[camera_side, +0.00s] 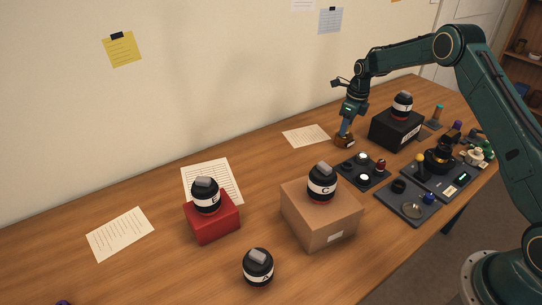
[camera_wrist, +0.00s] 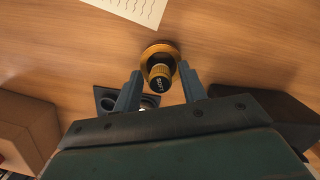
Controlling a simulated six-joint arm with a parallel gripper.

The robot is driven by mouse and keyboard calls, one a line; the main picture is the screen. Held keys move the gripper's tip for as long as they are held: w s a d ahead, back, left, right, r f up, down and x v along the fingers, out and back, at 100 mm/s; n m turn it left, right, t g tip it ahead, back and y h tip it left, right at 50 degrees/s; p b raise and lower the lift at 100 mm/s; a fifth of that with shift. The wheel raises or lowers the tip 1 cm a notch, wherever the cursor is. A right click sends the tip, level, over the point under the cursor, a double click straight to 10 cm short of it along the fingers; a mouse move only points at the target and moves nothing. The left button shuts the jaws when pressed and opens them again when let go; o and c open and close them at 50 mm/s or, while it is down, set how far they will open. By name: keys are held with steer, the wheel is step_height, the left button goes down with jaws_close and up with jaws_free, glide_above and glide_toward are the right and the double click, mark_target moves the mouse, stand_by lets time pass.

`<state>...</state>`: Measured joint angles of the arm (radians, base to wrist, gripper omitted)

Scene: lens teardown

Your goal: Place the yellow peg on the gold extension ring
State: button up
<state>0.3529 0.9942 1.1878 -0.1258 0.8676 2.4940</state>
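The gold ring (camera_side: 344,142) lies on the wooden table under my gripper in the side view. The knob has a black top with small white lettering. My gripper (camera_wrist: 160,68) is open, with one finger on each side of the knob and visible gaps between. A small yellow-topped peg (camera_side: 421,157) stands upright among the dark trays to the right in the side view, well away from my gripper.
A black box (camera_side: 391,131) bearing a lens stands right of my gripper. Dark trays (camera_side: 393,202) with small parts lie nearer the camera. A cardboard box (camera_side: 310,223) and a red box (camera_side: 215,222) each carry a lens. Another lens (camera_side: 258,267) stands in front. Paper (camera_side: 306,135) lies left of the ring.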

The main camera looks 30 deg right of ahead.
steer(key=shift+r, duration=0.15)
step_height(320, 180, up, 12)
steer(key=s, duration=0.1)
steer(key=shift+s+d, duration=0.15)
steer(key=shift+d, duration=0.15)
stand_by(0.5)
stand_by(0.5)
